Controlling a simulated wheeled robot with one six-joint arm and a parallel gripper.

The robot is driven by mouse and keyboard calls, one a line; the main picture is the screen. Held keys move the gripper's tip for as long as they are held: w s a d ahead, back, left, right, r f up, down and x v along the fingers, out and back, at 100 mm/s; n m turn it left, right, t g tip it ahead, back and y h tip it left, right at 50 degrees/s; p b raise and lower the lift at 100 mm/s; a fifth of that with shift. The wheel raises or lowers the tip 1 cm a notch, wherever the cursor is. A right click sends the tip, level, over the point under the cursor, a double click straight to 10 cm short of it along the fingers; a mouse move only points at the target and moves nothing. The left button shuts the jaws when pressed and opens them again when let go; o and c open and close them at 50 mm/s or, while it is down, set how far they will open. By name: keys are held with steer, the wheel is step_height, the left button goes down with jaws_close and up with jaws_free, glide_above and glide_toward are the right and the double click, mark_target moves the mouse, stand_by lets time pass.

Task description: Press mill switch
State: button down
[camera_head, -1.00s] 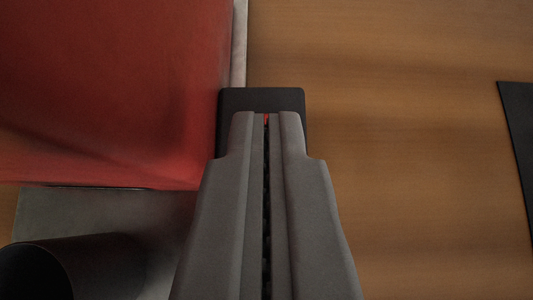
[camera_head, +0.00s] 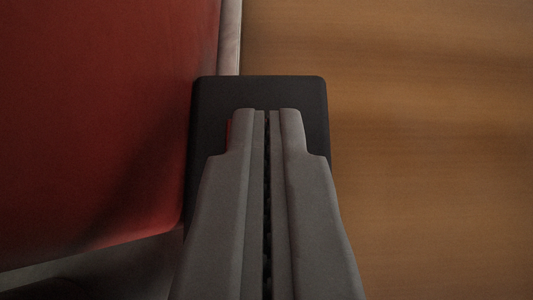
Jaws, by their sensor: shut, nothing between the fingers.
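The dark switch box (camera_head: 260,90) stands at the right side of the red mill body (camera_head: 90,120). My gripper (camera_head: 267,112) is shut and empty, its tips over the middle of the box. A small red sliver (camera_head: 229,132), likely part of the switch, shows just left of the left finger. The rest of it is hidden behind the fingers. I cannot tell whether the tips touch the box.
A light grey base edge (camera_head: 231,35) runs along the mill's right side, and a grey surface (camera_head: 130,265) shows at lower left. The wooden tabletop (camera_head: 430,150) on the right is clear.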

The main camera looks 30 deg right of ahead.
steer(key=shift+w+d+f, duration=0.1)
steer(key=shift+w, duration=0.05)
steer(key=shift+w+d, duration=0.2)
steer(key=shift+w, duration=0.1)
steer(key=shift+w+r, duration=0.1)
steer(key=shift+r, duration=0.3)
